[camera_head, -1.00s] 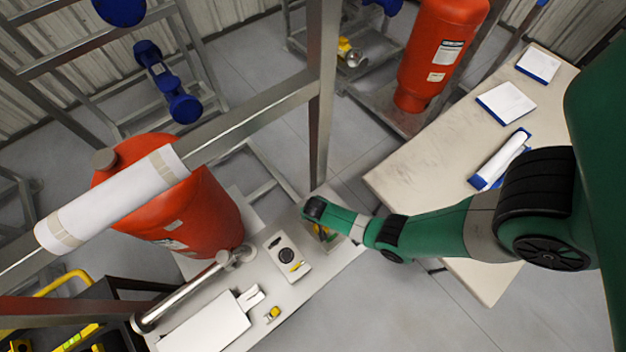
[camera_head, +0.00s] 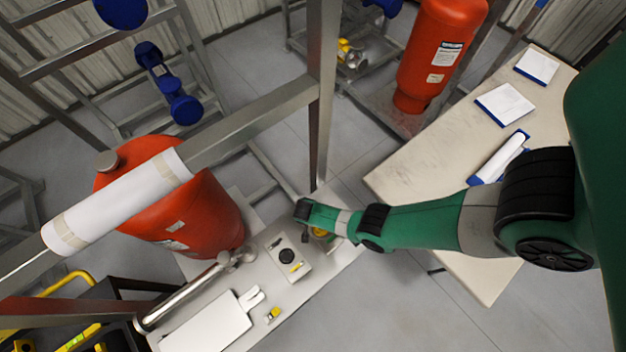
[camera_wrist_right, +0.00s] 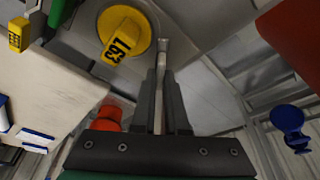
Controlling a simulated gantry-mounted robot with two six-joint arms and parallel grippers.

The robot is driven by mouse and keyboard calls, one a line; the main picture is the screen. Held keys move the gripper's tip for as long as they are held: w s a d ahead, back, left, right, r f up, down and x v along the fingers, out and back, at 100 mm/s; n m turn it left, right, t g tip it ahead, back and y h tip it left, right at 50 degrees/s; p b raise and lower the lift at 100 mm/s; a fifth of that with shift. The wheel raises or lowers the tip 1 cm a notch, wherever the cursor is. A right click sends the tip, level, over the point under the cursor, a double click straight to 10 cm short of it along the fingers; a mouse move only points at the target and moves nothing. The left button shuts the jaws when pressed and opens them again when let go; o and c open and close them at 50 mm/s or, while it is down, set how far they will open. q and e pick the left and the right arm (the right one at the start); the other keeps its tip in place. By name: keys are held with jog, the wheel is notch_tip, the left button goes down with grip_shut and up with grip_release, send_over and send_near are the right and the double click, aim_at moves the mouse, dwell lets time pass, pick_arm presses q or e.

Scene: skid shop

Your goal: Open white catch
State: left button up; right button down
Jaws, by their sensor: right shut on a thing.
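In the right wrist view my right gripper (camera_wrist_right: 161,85) is shut on a thin grey metal bar (camera_wrist_right: 163,50), upright between its fingers. A round yellow knob or tag (camera_wrist_right: 122,36) with black characters is just left of the bar. In the head view my right arm reaches in from the right, and its wrist end is above the bench; its fingers are hidden there. I cannot identify a white catch for certain. A white plate with a notched end (camera_head: 208,322) and a pale box with a black round part (camera_head: 287,257) lie on the bench. My left gripper is not in view.
A grey metal post (camera_head: 321,100) stands close by the right wrist. A red tank (camera_head: 170,200) is beside the bench, and another (camera_head: 437,50) stands farther back. A pale table (camera_head: 425,160) with papers is on the right.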

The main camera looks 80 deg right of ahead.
jog(key=m+g, duration=0.1)
jog(key=m, duration=0.2)
jog(key=shift+m, duration=0.3)
jog(key=shift+f+m+g+b, duration=0.1)
jog(key=shift+m+g+b, duration=0.35)
jog(key=shift+m, duration=0.65)
jog(key=shift+m+y, duration=0.3)
jog(key=shift+m, duration=0.3)
